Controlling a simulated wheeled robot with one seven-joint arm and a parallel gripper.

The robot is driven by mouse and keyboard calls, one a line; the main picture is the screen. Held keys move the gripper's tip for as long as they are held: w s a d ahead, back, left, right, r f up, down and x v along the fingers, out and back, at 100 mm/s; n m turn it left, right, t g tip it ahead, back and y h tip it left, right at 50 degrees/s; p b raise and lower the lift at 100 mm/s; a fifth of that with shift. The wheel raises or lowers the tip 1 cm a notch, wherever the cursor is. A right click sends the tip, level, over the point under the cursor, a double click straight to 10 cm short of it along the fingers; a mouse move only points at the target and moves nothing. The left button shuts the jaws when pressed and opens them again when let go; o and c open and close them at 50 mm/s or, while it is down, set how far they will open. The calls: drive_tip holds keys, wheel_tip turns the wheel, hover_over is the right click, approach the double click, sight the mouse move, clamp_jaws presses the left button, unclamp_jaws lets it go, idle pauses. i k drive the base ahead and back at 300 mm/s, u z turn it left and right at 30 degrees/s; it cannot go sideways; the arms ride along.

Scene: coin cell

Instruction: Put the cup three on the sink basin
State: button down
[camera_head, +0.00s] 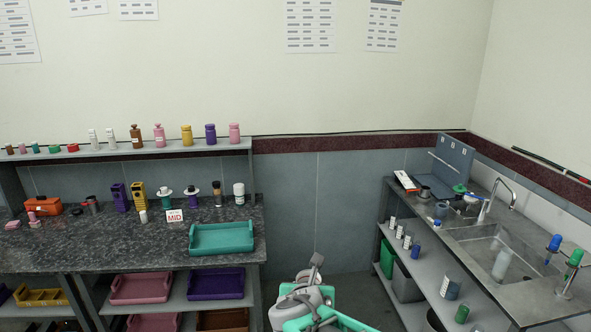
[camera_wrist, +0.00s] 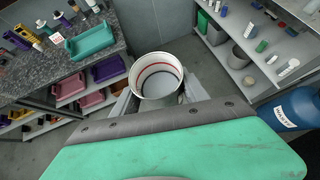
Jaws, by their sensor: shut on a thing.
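My gripper (camera_wrist: 158,97) is shut on a pale round cup (camera_wrist: 157,88) with a red line around its inside, in the wrist view. The cup's open mouth faces the camera and its inside looks empty. Whether it is cup three cannot be read. In the head view my arm is low at the bottom centre, between the two counters; the cup is not clearly made out there. The sink basin (camera_head: 476,244) is a steel basin in the right counter, to the right of my arm.
A tap (camera_head: 489,205) rises at the basin's back left edge. Blue (camera_head: 553,247) and green (camera_head: 573,262) topped fittings stand at its right. Shelves below the counter hold several containers. A blue labelled container (camera_wrist: 296,112) is at the wrist view's right. The left counter holds a teal tray (camera_head: 221,239).

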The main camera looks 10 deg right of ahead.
sight(492, 262)
drive_tip(key=z, duration=0.15)
drive_tip(key=i, duration=1.65)
drive_tip(key=z, duration=0.8)
drive_tip(key=i, duration=1.8)
drive_tip(key=z, duration=0.65)
drive_tip(key=i, duration=0.45)
drive_tip(key=z, duration=0.05)
